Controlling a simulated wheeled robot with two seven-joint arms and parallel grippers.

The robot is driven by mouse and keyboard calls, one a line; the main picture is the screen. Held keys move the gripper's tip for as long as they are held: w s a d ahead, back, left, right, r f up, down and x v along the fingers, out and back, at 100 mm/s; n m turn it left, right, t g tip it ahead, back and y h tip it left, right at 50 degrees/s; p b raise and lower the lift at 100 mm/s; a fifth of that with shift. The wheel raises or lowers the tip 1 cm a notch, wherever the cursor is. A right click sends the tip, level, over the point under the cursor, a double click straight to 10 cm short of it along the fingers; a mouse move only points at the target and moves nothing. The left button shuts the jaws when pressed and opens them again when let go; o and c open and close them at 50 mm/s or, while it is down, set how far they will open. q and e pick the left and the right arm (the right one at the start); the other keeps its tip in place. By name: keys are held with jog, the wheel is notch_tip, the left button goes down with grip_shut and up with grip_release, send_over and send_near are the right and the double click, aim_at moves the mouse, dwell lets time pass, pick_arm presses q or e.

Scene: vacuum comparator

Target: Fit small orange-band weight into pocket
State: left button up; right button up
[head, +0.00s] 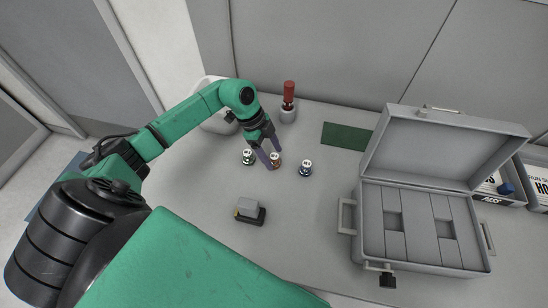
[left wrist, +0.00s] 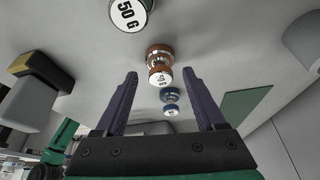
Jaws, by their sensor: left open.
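The small orange-band weight (head: 276,159) stands on the grey table. In the left wrist view the orange-band weight (left wrist: 160,66) shows between and just beyond the fingertips. My left gripper (head: 268,157) is open beside it, its fingers pointing down toward the table; the wrist view shows my left gripper (left wrist: 160,75) with nothing clasped. Contact with the weight cannot be told. The open grey case (head: 353,247) at the right has a foam insert with a left pocket (head: 394,222) and a right pocket (head: 445,230), both looking empty. My right gripper is out of view.
A green-band weight (head: 248,157) stands close left of the gripper, a blue-band weight (head: 306,168) to its right. A red-handled tool (head: 288,102) stands behind. A small grey-and-black block (head: 249,210) lies in front. A green mat (head: 346,136) lies at the back. Table before the case is clear.

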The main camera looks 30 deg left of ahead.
pick_arm(q)
jog(key=shift+c, duration=0.4)
jog(key=c, duration=1)
grip_shut()
jog(key=shift+w, duration=0.1)
